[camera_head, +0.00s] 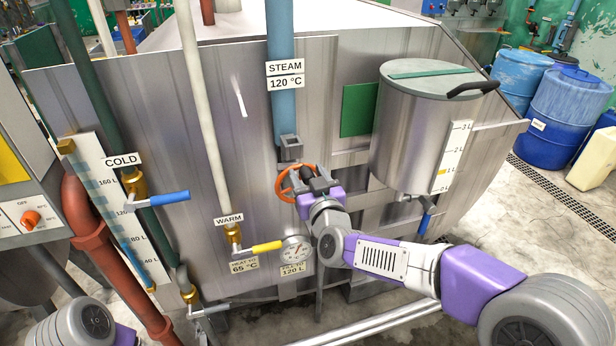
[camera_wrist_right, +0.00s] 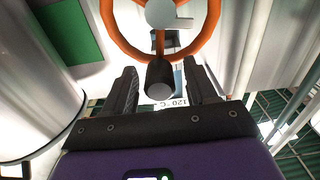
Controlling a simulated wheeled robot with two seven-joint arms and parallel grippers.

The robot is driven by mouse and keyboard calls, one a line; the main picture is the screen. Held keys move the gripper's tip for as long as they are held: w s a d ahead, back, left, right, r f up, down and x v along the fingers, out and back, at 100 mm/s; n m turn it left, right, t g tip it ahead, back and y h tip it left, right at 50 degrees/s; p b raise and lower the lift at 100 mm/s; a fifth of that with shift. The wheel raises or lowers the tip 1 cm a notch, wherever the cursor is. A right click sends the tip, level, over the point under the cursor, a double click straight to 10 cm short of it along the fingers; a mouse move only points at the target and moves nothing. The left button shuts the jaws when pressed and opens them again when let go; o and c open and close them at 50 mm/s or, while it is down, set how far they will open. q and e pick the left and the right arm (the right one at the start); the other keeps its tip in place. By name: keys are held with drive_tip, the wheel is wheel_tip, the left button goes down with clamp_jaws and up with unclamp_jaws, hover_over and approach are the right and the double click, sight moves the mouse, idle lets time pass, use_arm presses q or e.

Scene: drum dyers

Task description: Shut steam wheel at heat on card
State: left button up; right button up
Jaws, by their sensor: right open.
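The orange steam wheel (camera_head: 283,186) sits below the blue steam pipe (camera_head: 281,110), labelled STEAM 120 °C. In the right wrist view the wheel's rim (camera_wrist_right: 213,18) fills the top. Its dark knob (camera_wrist_right: 160,80) lies between the fingers of my right gripper (camera_wrist_right: 162,88), which is open; a gap shows on both sides. In the head view my right gripper (camera_head: 316,183) is at the wheel's right side, partly covering it. The card (camera_head: 244,265) reads HEAT TO 65 °C. A round dial (camera_head: 297,250) is beside it; its reading is too small to tell. My left gripper is out of view.
A COLD valve with blue lever (camera_head: 170,198) and a WARM valve with yellow lever (camera_head: 266,246) stand left of the wheel. A lidded steel drum (camera_head: 415,130) hangs close to the right. Blue barrels (camera_head: 567,105) stand at far right, with open floor before them.

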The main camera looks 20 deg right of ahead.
drive_tip(key=c, duration=1.1)
drive_tip(key=shift+o, duration=0.2)
drive_tip(key=shift+d+f+m+b, duration=0.25)
drive_tip(key=shift+d+m+b, duration=0.2)
drive_tip(key=shift+m+b, duration=0.65)
drive_tip(key=shift+d+f+m+b, duration=0.2)
drive_tip(key=shift+d+m+b, duration=0.2)
drive_tip(key=shift+m+b, duration=0.7)
drive_tip(key=shift+d+f+m+b, duration=0.25)
drive_tip(key=shift+d+m+b, duration=0.2)
drive_tip(key=shift+m+b, duration=0.65)
drive_tip(key=shift+n, duration=0.3)
drive_tip(key=o, duration=1.1)
drive_tip(key=shift+c, duration=0.2)
drive_tip(key=shift+r, duration=0.1)
